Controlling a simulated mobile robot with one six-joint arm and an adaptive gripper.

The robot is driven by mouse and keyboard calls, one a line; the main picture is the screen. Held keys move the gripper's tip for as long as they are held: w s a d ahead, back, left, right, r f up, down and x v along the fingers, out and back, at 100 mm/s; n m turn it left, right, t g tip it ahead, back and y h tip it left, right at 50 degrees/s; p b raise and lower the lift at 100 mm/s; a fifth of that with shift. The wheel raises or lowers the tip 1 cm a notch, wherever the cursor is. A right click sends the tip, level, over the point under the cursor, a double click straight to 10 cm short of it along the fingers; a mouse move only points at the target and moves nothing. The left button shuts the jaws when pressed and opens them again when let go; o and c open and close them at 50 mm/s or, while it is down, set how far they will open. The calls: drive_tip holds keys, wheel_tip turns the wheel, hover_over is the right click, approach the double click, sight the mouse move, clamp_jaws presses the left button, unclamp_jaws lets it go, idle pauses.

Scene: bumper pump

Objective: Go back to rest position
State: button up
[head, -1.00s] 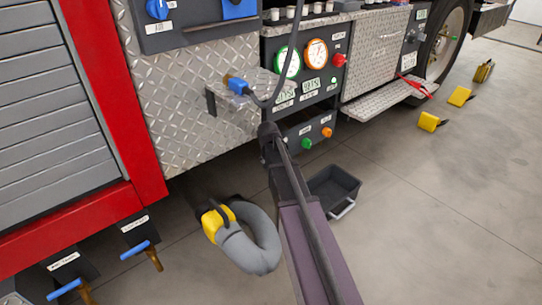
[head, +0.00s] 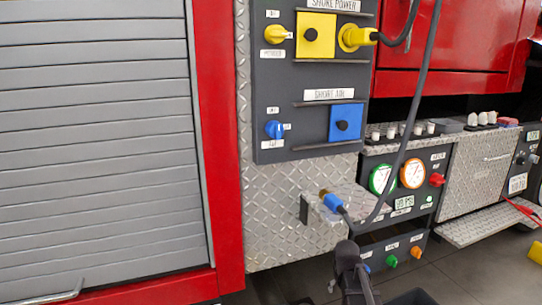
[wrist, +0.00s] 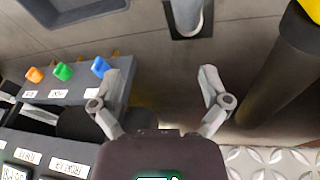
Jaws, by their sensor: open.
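My gripper (wrist: 160,82) shows in the wrist view with its two grey fingers spread wide and nothing between them. In the head view only a dark part of my arm shows at the bottom, in front of the lower panel; the fingers cannot be made out there. A blue-ended plug with a brass tip (head: 333,202) rests on the diamond-plate shelf (head: 362,201), with its dark hose curving up past the gauges. In the wrist view, my gripper is apart from a panel with orange, green and blue knobs (wrist: 64,72).
The truck side holds a shore power and air panel (head: 312,75), a roller shutter (head: 95,150) and a gauge panel (head: 408,190). A step (head: 490,224) juts out at right. A dark post (wrist: 285,75) stands right of my gripper.

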drive_tip(key=s+a+r+m+g+p, duration=0.1)
drive_tip(key=s+a+r+p, duration=0.1)
drive_tip(key=s, duration=0.3)
drive_tip(key=s+a+r+g+y+p, duration=0.1)
drive_tip(key=s+a+r+p, duration=0.15)
drive_tip(key=s, duration=0.25)
drive_tip(key=s+a+r+m+g+p, duration=0.1)
drive_tip(key=s+a+r+p, duration=0.1)
drive_tip(key=s+r, duration=0.15)
wheel_tip(320, 180, up, 36)
drive_tip(key=p, duration=3.6)
drive_tip(key=shift+s, duration=0.3)
drive_tip(key=shift+f, duration=0.1)
